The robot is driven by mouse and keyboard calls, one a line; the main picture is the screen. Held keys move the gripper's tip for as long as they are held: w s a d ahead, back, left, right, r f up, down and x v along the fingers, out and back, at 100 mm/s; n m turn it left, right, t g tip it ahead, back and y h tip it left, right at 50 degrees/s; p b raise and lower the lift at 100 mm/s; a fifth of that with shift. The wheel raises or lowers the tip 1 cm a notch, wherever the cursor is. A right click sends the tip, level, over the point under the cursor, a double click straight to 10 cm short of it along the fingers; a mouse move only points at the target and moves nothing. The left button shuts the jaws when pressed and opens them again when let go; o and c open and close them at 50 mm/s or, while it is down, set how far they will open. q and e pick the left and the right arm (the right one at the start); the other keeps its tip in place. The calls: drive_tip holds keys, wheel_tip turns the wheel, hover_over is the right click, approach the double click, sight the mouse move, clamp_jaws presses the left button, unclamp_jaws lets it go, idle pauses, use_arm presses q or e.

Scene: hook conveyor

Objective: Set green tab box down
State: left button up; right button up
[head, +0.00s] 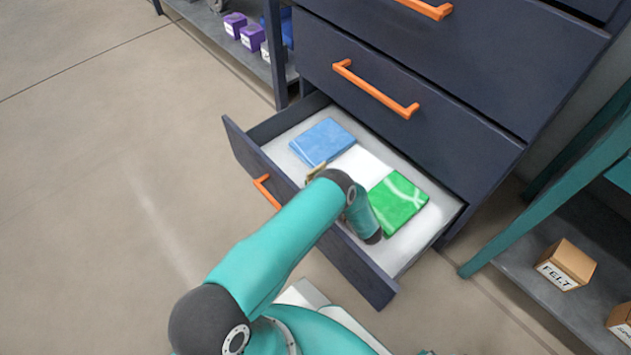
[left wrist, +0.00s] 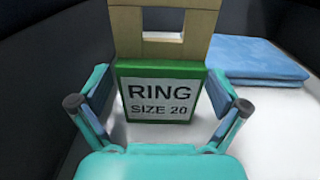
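The green tab box (left wrist: 163,95) stands upright in the left wrist view. It has a green front, a white label reading RING SIZE 20 and a tan tab with a slot (left wrist: 163,22) on top. It appears to rest on the pale floor of the open drawer (head: 435,222). My left gripper (left wrist: 160,85) is open, with a fingertip on each side of the box and narrow gaps showing. In the head view my arm hides the gripper and nearly all of the box; only a small tan piece (head: 316,170) shows. My right gripper is out of view.
A folded blue cloth (head: 322,141) lies in the drawer's left part, and a folded green cloth (head: 398,203) lies right of my arm. Closed drawers with orange handles (head: 375,88) rise behind. A shelf with a FELT box (head: 566,265) stands at right. Floor at left is clear.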

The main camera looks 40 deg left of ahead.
use_arm(q)
drive_tip(key=shift+d, duration=0.15)
drive_tip(key=d, duration=0.2)
drive_tip(key=d+p, duration=0.1)
drive_tip(key=d, duration=0.4)
drive_tip(key=shift+s+d+p, duration=0.15)
drive_tip(key=shift+s+p, duration=0.15)
drive_tip(key=shift+r, duration=0.15)
